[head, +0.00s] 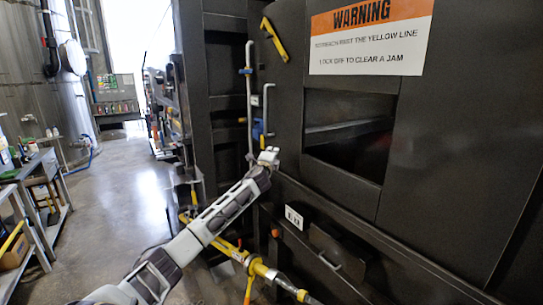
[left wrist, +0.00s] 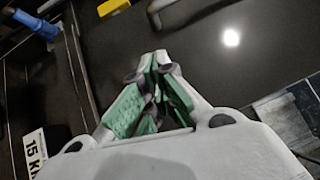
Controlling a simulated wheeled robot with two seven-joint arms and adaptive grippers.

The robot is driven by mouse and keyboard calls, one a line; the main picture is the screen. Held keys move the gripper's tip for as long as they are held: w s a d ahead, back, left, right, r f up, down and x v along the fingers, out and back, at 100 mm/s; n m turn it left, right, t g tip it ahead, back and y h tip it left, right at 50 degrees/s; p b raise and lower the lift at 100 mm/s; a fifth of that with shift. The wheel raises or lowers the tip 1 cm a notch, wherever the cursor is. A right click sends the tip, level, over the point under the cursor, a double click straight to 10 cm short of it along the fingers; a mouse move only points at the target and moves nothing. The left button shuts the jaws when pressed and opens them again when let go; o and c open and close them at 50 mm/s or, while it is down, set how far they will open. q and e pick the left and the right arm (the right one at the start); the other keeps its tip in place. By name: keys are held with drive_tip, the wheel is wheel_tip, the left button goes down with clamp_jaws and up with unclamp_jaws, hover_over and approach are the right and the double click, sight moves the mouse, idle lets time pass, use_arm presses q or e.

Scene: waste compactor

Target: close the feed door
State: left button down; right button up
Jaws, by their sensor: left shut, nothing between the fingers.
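The dark compactor front fills the right of the head view. A dark rectangular opening (head: 350,130) sits in it below the orange and white warning sign (head: 371,38). I cannot tell for sure which panel is the feed door. A grey upright bar handle (head: 266,108) is on the left part of the front. My left gripper (head: 268,153) is just below this handle and left of the opening, in front of the dark panel. In the left wrist view its green-padded fingers (left wrist: 152,85) are shut and empty, with a dark glossy panel (left wrist: 225,60) behind them. My right gripper is not in view.
A yellow lever (head: 274,38) is high on the front. A long grey rod (head: 249,95) runs beside the handle. A workbench (head: 30,165) is far left, with clear floor (head: 120,190) between.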

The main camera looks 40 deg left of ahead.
use_arm(q)
drive_tip(key=shift+s+d, duration=0.3)
drive_tip(key=shift+s, duration=0.3)
idle(0.6)
